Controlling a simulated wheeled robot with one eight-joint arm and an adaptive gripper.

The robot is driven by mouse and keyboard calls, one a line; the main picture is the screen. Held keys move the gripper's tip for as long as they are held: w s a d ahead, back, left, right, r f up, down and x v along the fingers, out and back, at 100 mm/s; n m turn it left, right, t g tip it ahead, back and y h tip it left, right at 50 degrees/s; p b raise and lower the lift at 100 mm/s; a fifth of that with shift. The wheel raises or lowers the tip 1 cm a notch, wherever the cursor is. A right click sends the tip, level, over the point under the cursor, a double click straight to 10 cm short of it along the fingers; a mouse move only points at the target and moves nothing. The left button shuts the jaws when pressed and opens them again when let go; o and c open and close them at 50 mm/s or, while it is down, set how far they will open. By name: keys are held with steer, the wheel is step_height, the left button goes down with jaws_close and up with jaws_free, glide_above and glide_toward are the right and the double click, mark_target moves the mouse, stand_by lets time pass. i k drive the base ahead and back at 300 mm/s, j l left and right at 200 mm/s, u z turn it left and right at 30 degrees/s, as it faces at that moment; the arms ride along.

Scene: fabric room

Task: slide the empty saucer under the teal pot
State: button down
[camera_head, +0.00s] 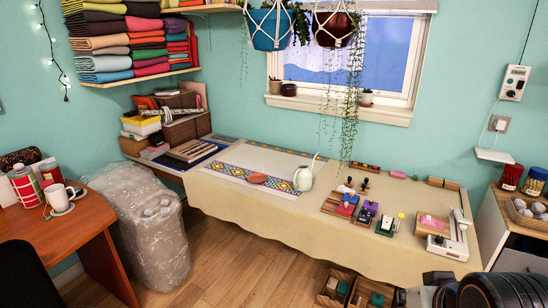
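A teal pot (270,30) hangs in a white cord hanger in front of the wall, left of the window's middle. A reddish-brown saucer (257,178) lies on the patterned runner on the long cloth-covered table. It looks empty and stands well below the hanging pot. A pale green spouted can (303,179) stands to its right on the same table, apart from it. Dark parts of my arm show at the bottom right corner, far from the saucer. My gripper's fingers cannot be made out there.
A dark red pot (334,30) hangs beside the teal one, with trailing vines reaching toward the table (260,219). Stamps and blocks crowd the table's right half. Boxes and books stand at its left end. A wrapped bundle (150,225) and open crates stand on the floor.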

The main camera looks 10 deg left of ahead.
mark_target(255, 178)
steer(key=i+u, duration=0.1)
steer(key=i, duration=0.35)
steer(key=i+l+u, duration=0.15)
steer(key=i, duration=0.3)
steer(key=i+l+u, duration=0.1)
steer(key=i, duration=0.3)
steer(key=i+l+u, duration=0.15)
steer(key=i, duration=0.3)
steer(key=l, duration=0.3)
steer(key=j, duration=0.3)
